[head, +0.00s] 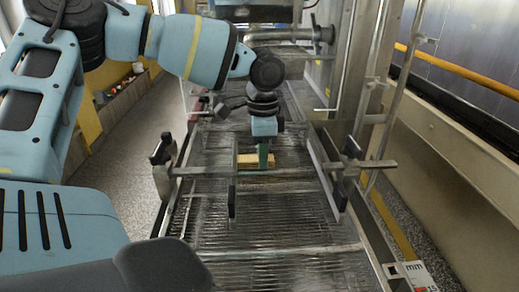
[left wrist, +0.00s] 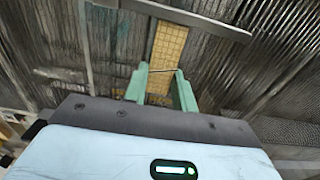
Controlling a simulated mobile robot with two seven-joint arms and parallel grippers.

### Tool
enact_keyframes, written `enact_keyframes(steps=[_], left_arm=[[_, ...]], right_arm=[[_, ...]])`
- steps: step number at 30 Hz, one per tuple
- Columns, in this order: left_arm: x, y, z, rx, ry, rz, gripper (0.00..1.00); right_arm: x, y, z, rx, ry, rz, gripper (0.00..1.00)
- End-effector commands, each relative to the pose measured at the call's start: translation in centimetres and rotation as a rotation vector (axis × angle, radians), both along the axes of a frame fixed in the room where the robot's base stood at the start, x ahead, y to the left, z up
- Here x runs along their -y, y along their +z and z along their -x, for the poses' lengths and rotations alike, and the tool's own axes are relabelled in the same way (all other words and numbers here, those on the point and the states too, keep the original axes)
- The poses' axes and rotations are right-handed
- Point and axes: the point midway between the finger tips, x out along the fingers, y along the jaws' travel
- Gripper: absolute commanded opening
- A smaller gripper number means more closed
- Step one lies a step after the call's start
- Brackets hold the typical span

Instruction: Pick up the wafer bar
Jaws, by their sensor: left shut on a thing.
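The wafer bar (head: 256,161) is a tan, grid-patterned bar at the mesh belt (head: 270,240) in the head view. It also shows in the left wrist view (left wrist: 168,45), running lengthwise between the green fingers. My left gripper (head: 264,155) reaches down onto it from above and is shut on it. In the left wrist view the fingers (left wrist: 161,82) stand on either side of the bar. The near end of the bar is partly hidden by the gripper body. I cannot tell whether the bar touches the mesh. My right gripper is not in view.
Metal side rails and a crossbar with black-tipped clamps (head: 160,150) flank the belt close to the gripper. A horizontal pipe (head: 285,35) crosses behind. An upright post (head: 355,80) stands at right. The near mesh is clear.

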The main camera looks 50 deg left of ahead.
Motion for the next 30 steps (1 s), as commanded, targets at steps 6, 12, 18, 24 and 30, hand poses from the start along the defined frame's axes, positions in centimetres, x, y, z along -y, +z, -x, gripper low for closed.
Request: enact_keyframes(steps=[6,12,18,24,30], left_arm=[[0.0,3.2,-0.1,0.006,0.0,0.001,0.14],[0.0,7.0,-0.1,0.006,0.001,-0.001,0.14],[0.0,9.3,0.0,0.001,0.0,0.0,0.14],[0.0,9.8,0.0,0.001,-0.001,0.001,0.14],[0.0,9.8,0.0,0.001,-0.001,0.001,0.14]], right_arm=[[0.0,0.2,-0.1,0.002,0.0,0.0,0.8],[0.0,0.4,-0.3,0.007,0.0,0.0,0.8],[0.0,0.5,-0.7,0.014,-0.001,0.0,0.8],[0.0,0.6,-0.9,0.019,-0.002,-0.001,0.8],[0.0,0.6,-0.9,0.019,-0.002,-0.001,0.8]])
